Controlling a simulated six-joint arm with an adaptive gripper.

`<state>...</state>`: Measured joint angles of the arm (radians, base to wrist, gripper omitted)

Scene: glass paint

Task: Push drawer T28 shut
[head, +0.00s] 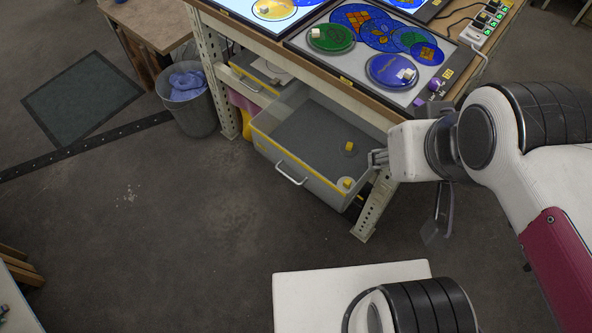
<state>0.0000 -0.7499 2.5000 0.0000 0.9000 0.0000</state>
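A grey drawer (268,148) with a yellow-edged front stands pulled out under the worktable. No T28 label can be read on it, so I cannot confirm which drawer it is. Its silver handle (291,174) is on the front, facing the lower left. My gripper (373,159) is by the drawer's right side, near the table leg. Its fingers are small here; whether they touch the drawer or are open is unclear.
A table leg (368,212) stands right of the drawer. Another partly open drawer (246,82) is to the left. A grey bin (193,113) with blue cloth stands further left. Painted glass discs (392,72) lie on the worktable. The floor (180,220) before the drawer is clear.

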